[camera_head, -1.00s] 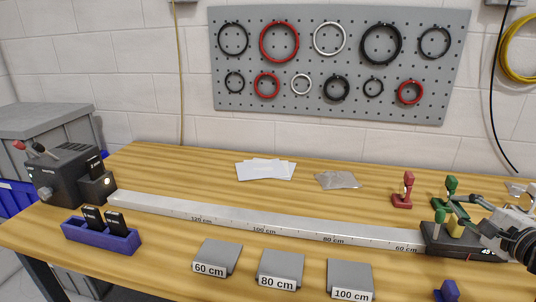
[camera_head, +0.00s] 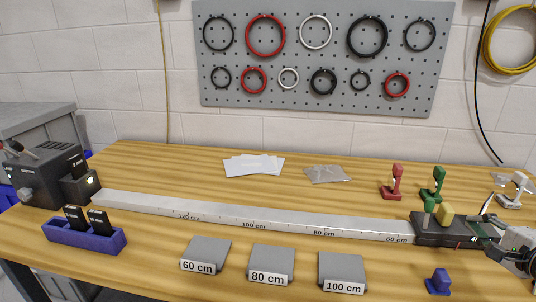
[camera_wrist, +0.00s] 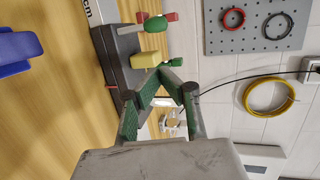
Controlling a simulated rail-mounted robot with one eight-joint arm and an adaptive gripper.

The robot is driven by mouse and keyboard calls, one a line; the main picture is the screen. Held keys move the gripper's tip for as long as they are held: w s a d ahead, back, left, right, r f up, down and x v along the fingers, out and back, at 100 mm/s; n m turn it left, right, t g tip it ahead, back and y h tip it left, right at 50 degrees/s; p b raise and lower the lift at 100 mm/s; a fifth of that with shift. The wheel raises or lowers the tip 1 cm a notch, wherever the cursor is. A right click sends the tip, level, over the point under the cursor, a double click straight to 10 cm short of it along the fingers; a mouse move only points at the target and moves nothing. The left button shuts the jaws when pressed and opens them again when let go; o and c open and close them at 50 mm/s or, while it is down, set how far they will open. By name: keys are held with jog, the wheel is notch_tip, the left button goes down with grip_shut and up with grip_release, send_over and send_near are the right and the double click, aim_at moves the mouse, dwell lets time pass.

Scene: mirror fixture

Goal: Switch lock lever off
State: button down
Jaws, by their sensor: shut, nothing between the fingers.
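A black carriage (camera_head: 422,229) sits on the right end of the silver rail (camera_head: 270,222). It carries a small green-topped lever (camera_head: 429,207) and a yellow block (camera_head: 446,213). In the wrist view the green knob (camera_wrist: 156,24) stands upper middle, with the yellow block (camera_wrist: 145,60) below it. I cannot tell for certain which part is the lock lever. My gripper (camera_head: 485,218) is at the carriage's right end, apart from the green lever. In the wrist view its green-padded fingers (camera_wrist: 161,72) meet at the tips, shut and empty, with the yellow block just beyond.
Red (camera_head: 394,183) and green (camera_head: 433,184) holders stand behind the carriage, and a white one (camera_head: 513,190) at right. A blue holder (camera_head: 438,282) stands in front. Grey plates (camera_head: 271,262) line the front. A dark lamp box (camera_head: 42,175) is at the rail's left end.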

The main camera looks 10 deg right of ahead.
aim_at(428, 213)
jog(key=shift+w+a+f+b, duration=0.2)
jog(key=shift+w+a+f, duration=0.15)
jog(key=shift+w, duration=0.9)
jog(key=shift+w+a+f+b, duration=0.25)
jog(key=shift+w+a, duration=0.1)
jog(key=shift+w, duration=0.9)
jog(key=shift+w+a+f+b, duration=0.15)
jog(key=shift+w+a+f, duration=0.2)
jog(key=shift+w, duration=0.9)
